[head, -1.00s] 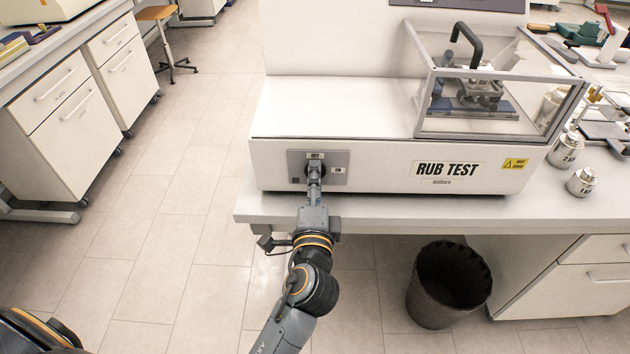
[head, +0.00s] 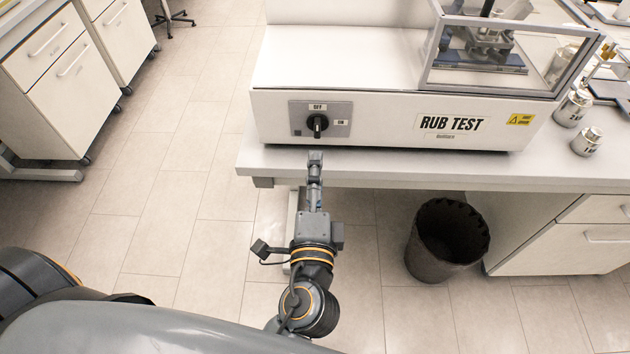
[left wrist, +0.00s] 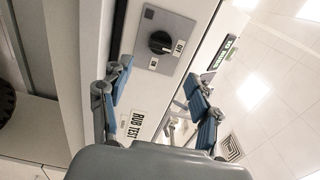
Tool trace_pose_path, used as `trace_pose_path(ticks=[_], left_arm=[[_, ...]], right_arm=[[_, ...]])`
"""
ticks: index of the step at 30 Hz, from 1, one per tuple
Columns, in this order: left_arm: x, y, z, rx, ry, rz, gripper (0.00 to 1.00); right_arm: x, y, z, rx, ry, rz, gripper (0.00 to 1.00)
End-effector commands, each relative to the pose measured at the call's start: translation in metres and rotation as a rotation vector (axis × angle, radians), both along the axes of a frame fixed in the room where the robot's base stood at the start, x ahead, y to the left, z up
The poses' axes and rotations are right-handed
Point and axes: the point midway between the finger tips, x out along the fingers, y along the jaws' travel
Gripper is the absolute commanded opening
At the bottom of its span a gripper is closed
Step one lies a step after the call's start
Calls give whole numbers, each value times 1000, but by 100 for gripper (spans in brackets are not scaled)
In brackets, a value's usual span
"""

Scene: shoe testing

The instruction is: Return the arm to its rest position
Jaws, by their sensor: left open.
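My left gripper (head: 315,158) is in front of the rub test machine (head: 385,130), near the table's front edge. It is apart from the black rotary knob (head: 317,123) and holds nothing. In the left wrist view the gripper (left wrist: 158,70) has its two blue-grey fingers spread wide. The knob (left wrist: 160,42) shows beyond and between them on its grey plate with OFF and ON labels. I cannot tell for sure which label the knob points at. My right gripper is in neither view.
The white table (head: 400,172) carries the machine, with its clear cover (head: 500,60) at the right. Metal weights (head: 587,142) stand right of it. A black bin (head: 447,240) is on the floor below. White drawer cabinets (head: 75,85) stand at left, with open floor between.

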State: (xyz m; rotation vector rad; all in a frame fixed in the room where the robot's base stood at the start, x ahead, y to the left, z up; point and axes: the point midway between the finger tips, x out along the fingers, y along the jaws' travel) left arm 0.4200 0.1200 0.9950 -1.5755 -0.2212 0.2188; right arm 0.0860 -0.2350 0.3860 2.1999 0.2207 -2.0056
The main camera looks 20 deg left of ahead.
Motion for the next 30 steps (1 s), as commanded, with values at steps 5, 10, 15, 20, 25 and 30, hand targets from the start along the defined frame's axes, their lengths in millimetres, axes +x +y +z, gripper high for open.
trace_pose_path(ticks=[5,10,15,20,25,30], left_arm=[[-15,-4,0,0,0,0,62],[-16,-4,1,-1,-1,1,62],[-16,-4,1,-1,-1,1,62],[-16,-4,1,-1,-1,1,62],[-13,-11,-16,-11,27,-20,62],[-7,-37,-103,-85,182,-115,62]], right_arm=[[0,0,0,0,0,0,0],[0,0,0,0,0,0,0],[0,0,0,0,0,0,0],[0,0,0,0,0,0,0],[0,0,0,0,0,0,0],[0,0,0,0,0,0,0]])
